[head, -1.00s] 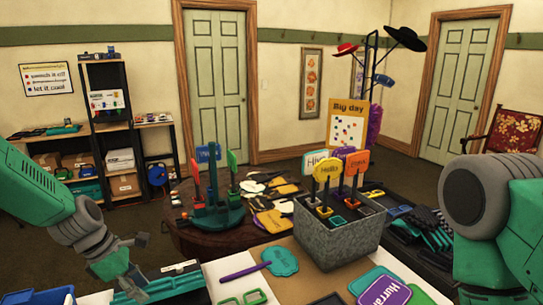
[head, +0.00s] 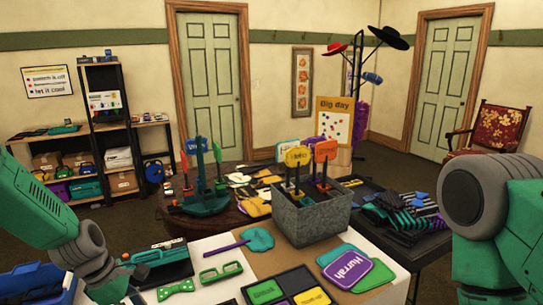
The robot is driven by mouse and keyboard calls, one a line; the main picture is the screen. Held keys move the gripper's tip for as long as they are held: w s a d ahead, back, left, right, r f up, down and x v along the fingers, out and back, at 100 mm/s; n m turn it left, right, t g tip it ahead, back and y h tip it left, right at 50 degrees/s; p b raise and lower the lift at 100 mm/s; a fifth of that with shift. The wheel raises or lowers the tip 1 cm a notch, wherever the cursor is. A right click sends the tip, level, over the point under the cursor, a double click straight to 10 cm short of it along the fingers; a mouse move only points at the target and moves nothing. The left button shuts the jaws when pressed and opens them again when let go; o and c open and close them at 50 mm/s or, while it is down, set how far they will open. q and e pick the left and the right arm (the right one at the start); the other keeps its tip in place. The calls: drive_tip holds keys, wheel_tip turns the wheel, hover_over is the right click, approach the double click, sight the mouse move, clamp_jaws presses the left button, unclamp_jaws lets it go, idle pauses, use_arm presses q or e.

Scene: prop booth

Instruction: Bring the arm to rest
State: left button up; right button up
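My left arm comes in from the left edge, and its green gripper (head: 125,281) hangs low over the left part of the near table. Its fingers are small, dark and partly merged with the items behind, so their opening cannot be made out. I see nothing held in it. My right arm shows only as a green link with a large grey joint at the right edge; its gripper is out of view.
The near table holds a grey tub (head: 308,222) of signs, a Hurrah sign (head: 349,267), green glasses (head: 221,272), a green bow tie (head: 176,288) and a black tray (head: 243,293). A blue crate (head: 38,283) is at lower left. A round table (head: 185,232) stands behind.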

use_arm(q)
drive_tip(key=s+a+f+m+y, duration=0.2)
drive_tip(key=s+f+m+y, duration=0.1)
drive_tip(key=s+f+m, duration=1.1)
drive_tip(key=s+d+m, duration=0.3)
drive_tip(key=s+m, duration=0.4)
drive_tip(key=s, duration=0.8)
wheel_tip(320, 180, down, 9)
drive_tip(key=b, duration=1)
drive_tip(key=shift+a+f+m+y, duration=0.15)
drive_tip(key=shift+m+y, duration=0.15)
drive_tip(key=shift+m, duration=0.1)
use_arm(e)
wheel_tip(320, 180, down, 10)
drive_tip(key=shift+a, duration=0.35)
use_arm(q)
drive_tip(key=shift+s+a, duration=0.1)
use_arm(e)
drive_tip(key=shift+a, duration=0.1)
